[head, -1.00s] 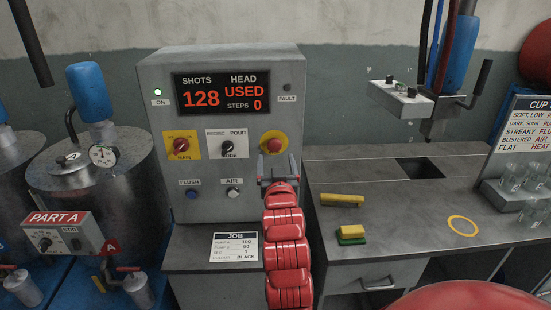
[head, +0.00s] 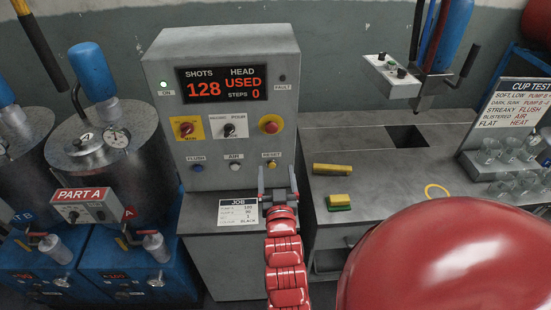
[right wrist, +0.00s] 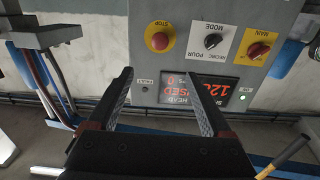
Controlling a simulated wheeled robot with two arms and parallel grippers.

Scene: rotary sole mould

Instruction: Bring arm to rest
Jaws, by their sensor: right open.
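My right gripper (head: 277,178) is open and empty, on the red arm in the middle of the head view. Its fingers point toward the grey control cabinet (head: 222,60), just below the yellow RESET button (head: 271,165). In the right wrist view the two dark fingers (right wrist: 160,76) stand apart with nothing between them. The cabinet's display (right wrist: 200,88) shows upside down beyond them. The head view display reads SHOTS 128, HEAD USED, STEPS 0. My left gripper is not in view.
A job card (head: 237,212) lies on the ledge left of the gripper. The bench to the right bears a yellow block (head: 332,169), a yellow-and-green block (head: 339,201), a yellow ring (head: 436,190) and clear cups (head: 490,157). A Part A tank (head: 100,170) stands left.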

